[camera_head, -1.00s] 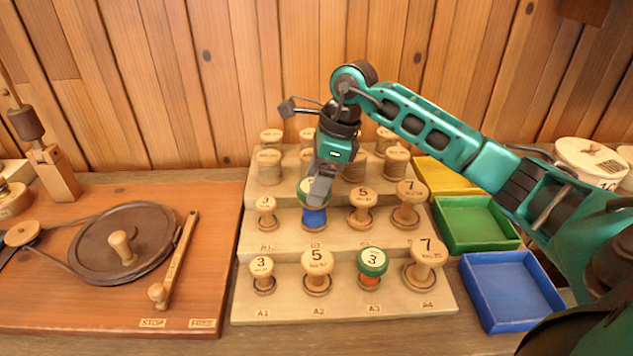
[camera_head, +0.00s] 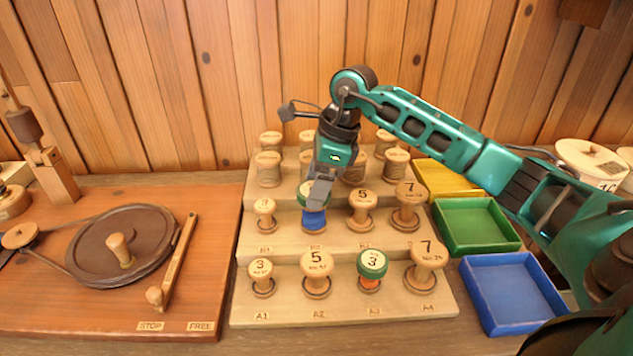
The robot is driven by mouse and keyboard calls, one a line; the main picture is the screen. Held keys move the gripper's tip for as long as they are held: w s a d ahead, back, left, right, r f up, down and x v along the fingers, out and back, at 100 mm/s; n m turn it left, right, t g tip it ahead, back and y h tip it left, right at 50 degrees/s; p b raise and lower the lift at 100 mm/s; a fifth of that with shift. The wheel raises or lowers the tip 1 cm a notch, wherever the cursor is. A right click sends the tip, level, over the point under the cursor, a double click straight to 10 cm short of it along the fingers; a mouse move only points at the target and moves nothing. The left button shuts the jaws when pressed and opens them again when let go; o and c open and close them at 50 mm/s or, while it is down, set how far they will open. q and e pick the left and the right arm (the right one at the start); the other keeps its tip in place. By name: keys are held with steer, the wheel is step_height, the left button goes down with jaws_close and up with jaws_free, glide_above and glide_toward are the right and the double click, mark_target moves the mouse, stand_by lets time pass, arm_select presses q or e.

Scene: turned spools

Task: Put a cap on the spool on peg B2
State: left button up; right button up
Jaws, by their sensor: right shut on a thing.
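The spool on peg B2 (camera_head: 314,221) has blue thread and stands in the middle row, second from the left. My right gripper (camera_head: 319,193) comes down over it from above and is shut on a green-rimmed cap (camera_head: 305,188). The cap is at the top of the blue spool. The fingers hide most of the cap and the spool's upper end, so I cannot tell whether the cap is fully seated. My left gripper is not in view.
The stepped rack (camera_head: 245,290) holds several numbered pegs, and a green-capped spool (camera_head: 372,265) stands on A3. Yellow (camera_head: 450,180), green (camera_head: 475,225) and blue (camera_head: 513,293) trays lie to the right. A board with a wheel (camera_head: 120,245) and lever (camera_head: 176,265) is on the left.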

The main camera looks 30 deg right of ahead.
steer(key=shift+f+b, duration=0.5)
steer(key=shift+f, duration=0.15)
stand_by(0.4)
steer(key=o, duration=0.7)
steer(key=shift+p+v, duration=0.6)
steer(key=shift+v, duration=0.25)
steer(key=shift+d+r, duration=0.1)
steer(key=shift+r, duration=0.2)
steer(key=shift+p+v, duration=0.85)
steer(key=shift+v, duration=0.2)
steer(key=p+v, duration=0.4)
steer(key=v, duration=0.2)
steer(key=shift+s+d+r, duration=0.1)
steer(key=shift+s+r, duration=0.05)
steer(key=shift+r, duration=0.15)
